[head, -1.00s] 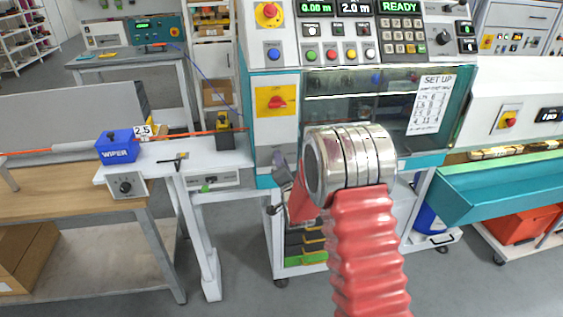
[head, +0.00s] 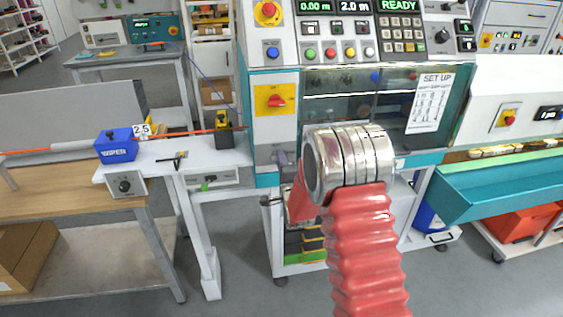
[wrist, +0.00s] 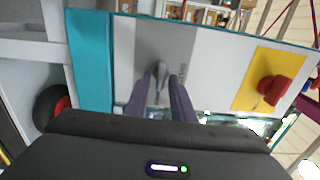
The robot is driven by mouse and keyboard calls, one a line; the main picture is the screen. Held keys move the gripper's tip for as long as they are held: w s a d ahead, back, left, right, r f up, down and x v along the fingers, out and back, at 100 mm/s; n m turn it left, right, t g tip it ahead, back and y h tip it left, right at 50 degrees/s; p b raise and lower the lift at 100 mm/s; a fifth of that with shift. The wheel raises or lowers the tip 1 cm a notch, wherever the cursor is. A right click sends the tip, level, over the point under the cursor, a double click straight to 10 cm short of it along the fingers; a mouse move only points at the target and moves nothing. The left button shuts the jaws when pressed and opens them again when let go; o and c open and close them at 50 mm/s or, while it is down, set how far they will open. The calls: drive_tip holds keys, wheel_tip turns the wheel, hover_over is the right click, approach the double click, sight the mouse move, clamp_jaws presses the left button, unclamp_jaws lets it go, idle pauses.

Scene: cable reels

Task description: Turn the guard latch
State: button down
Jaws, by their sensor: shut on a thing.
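The guard latch (wrist: 161,76) is a small grey lever on the light panel in the wrist view. My gripper (wrist: 160,84) is shut on it, with one dark finger on each side. In the head view my gripper (head: 281,159) is small, against the lower part of the panel below the red switch. The latch cannot be told apart from the fingers there, and my red sleeved arm and its metal joint hide part of that area.
A red rotary switch on a yellow plate (head: 276,102) sits above the latch; it shows at the right in the wrist view (wrist: 272,90). The dark guard window (head: 345,108) lies to the right. A white bench with a blue wiper box (head: 116,145) stands left.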

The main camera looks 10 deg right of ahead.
drive_tip(key=shift+d+f, duration=0.2)
drive_tip(key=shift+d, duration=0.1)
drive_tip(key=c, duration=1.9)
unclamp_jaws()
drive_tip(key=shift+o, duration=0.3)
drive_tip(key=shift+a, duration=0.1)
drive_tip(key=shift+r, duration=0.1)
drive_tip(key=s, duration=1.3)
drive_tip(key=shift+s, duration=0.4)
